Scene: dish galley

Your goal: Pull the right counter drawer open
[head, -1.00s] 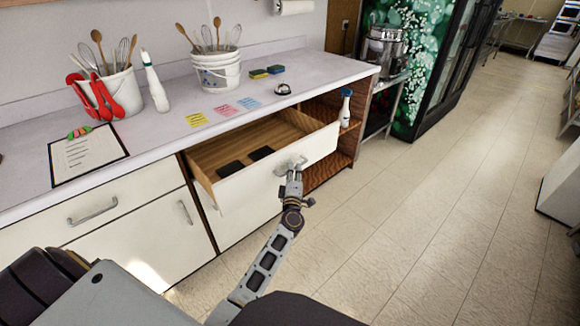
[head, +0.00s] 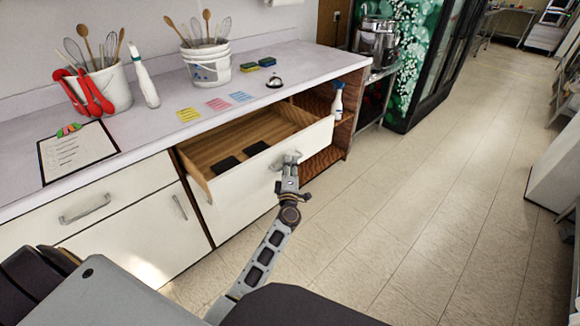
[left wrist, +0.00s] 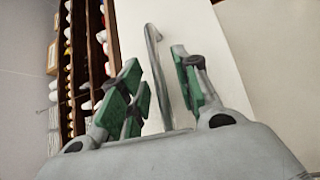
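The right counter drawer (head: 262,183) is pulled well out of the white counter, and its wooden inside shows. Two dark flat pieces (head: 228,164) lie in it. Its metal handle (head: 287,159) is on the white front and also shows as a grey bar in the left wrist view (left wrist: 153,48). My left gripper (head: 289,170) is at the handle. In the left wrist view its green-padded fingers (left wrist: 162,92) stand apart, one side each side of the bar, with gaps visible. My right gripper is not in view.
The left drawer (head: 88,207) is shut. An open shelf with a bottle (head: 337,101) is right of the drawer. Floor (head: 430,200) at right is clear.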

